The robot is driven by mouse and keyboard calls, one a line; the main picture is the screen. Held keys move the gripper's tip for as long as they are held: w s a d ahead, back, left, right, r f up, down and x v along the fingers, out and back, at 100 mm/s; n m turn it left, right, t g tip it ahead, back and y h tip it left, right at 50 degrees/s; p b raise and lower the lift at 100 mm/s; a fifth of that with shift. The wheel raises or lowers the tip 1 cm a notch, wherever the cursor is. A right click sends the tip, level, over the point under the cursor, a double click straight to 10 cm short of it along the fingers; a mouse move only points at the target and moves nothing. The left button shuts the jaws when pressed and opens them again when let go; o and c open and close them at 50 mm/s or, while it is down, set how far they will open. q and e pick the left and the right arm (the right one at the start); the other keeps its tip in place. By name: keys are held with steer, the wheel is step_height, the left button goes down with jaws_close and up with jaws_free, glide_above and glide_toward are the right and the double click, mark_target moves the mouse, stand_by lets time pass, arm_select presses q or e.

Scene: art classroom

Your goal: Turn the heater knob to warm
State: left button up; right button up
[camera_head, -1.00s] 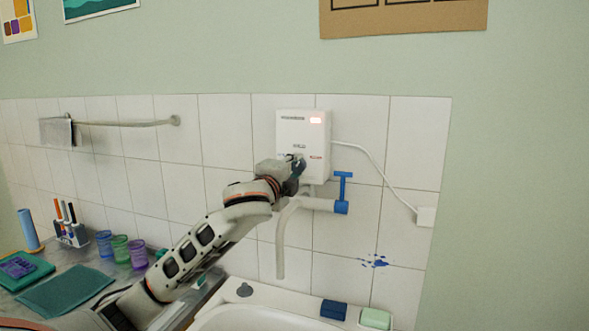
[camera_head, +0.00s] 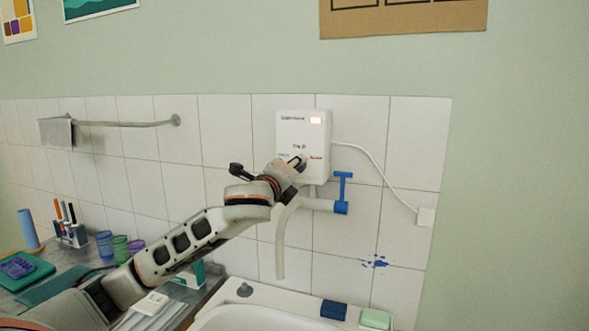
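The white heater (camera_head: 302,128) hangs on the tiled wall, with a lit red display at its upper right and blue and red marks low on its front. My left gripper (camera_head: 298,163) is at the lower front of the heater, between those marks. The knob is mostly hidden behind the gripper, and its setting cannot be read. The fingers are too small and covered to tell whether they are closed on the knob. My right gripper is not in view.
A pipe with a blue tap handle (camera_head: 343,190) sits just below right of the heater. A white cable runs to a wall box (camera_head: 426,217). The sink (camera_head: 262,318) is below, with a blue block (camera_head: 333,309) and green soap (camera_head: 375,318) on its rim.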

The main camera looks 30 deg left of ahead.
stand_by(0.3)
arm_select(q)
steer(key=o, duration=1.1)
steer(key=v, duration=1.2)
